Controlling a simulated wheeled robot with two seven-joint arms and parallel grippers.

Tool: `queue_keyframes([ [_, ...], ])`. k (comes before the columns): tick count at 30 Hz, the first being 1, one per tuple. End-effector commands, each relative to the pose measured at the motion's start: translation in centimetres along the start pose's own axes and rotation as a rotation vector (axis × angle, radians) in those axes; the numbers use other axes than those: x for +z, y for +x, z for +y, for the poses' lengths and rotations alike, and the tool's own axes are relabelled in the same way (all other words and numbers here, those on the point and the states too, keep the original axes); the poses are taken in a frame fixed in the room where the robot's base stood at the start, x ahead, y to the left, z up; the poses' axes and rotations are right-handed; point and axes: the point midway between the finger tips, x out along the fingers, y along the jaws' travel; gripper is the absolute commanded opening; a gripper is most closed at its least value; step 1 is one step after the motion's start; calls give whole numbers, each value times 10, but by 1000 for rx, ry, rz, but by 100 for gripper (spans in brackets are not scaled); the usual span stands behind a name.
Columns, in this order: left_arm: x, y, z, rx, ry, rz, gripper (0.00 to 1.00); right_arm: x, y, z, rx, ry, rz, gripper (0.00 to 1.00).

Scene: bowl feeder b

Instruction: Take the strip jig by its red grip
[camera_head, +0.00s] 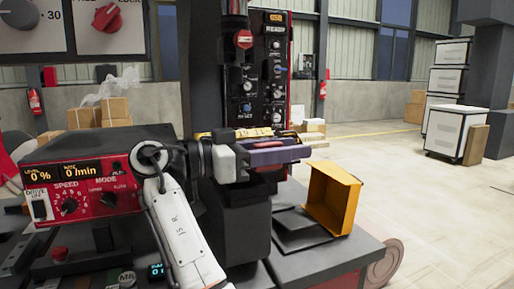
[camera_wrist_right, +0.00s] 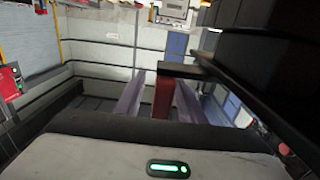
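In the right wrist view the red grip (camera_wrist_right: 163,98) of the strip jig stands between the two fingers of my right gripper (camera_wrist_right: 160,88). A gap shows between the left finger and the grip, so the fingers look open around it. A dark bar (camera_wrist_right: 190,72) runs past the top of the grip. In the head view my right gripper (camera_head: 308,150) points right in front of the dark machine column, with its greyish-purple fingers level. The jig is mostly hidden there behind the fingers. My left gripper is not in view.
A red control box (camera_head: 85,190) with dials stands at left. A yellow open bin (camera_head: 335,200) sits right of and below the gripper on the dark machine base. A panel of knobs and gauges (camera_head: 262,75) rises behind. Open floor lies to the right.

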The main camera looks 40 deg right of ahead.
Motion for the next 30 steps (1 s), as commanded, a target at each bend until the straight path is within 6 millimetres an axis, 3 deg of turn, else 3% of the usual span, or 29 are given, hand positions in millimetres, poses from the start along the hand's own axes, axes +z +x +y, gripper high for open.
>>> queue_keyframes([
  [6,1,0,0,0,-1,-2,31,0,0,-1,-5,1,1,36],
  [13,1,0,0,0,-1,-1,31,0,1,-1,-3,1,1,0],
  [25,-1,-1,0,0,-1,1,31,-5,1,0,-3,8,3,0],
  [30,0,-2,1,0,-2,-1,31,-28,1,0,-2,13,3,0],
])
